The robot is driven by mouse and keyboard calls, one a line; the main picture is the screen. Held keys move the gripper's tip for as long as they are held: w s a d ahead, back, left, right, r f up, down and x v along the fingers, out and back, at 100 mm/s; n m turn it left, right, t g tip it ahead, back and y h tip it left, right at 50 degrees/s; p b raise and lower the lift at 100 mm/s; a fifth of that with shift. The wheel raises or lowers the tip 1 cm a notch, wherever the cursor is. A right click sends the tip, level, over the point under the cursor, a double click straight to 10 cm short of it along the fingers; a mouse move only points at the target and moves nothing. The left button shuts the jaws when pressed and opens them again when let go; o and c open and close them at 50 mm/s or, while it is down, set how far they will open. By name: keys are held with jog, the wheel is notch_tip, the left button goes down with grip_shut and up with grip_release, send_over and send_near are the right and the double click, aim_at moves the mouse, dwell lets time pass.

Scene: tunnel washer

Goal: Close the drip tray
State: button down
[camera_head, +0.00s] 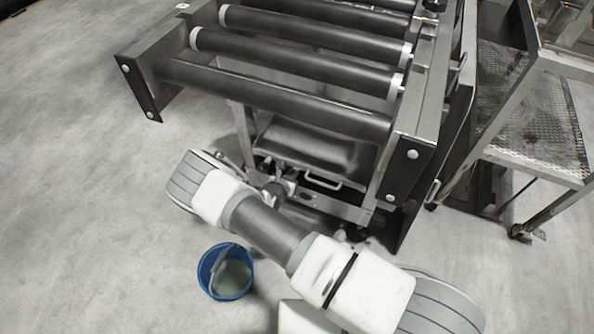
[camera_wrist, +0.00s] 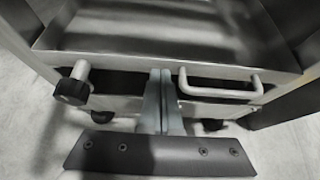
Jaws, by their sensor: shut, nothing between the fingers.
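The drip tray (camera_head: 312,148) is a shallow metal tray low in the frame under the rollers. Its inside also shows in the wrist view (camera_wrist: 170,30), with its front edge toward me. A bar handle (camera_wrist: 220,84) sticks out from the right of its front. It also shows in the head view (camera_head: 322,183). My gripper (camera_wrist: 160,74) is shut and empty, its fingertips at the tray's front edge, left of the handle. I cannot tell if they touch. In the head view my gripper (camera_head: 283,183) is partly hidden by my arm.
A black knob (camera_wrist: 73,91) on a metal stem stands left of my fingers. Dark rollers (camera_head: 275,95) on a metal frame lie above the tray. A blue bucket (camera_head: 226,272) stands on the floor, and a mesh-shelf cart (camera_head: 535,125) stands right. The floor at left is clear.

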jog(key=f+p+v, duration=0.1)
jog(key=p+v, duration=0.2)
jog(key=v, duration=0.8)
jog(key=shift+s+a+r, duration=0.15)
jog(key=shift+s+a, duration=0.05)
jog(key=shift+s, duration=0.35)
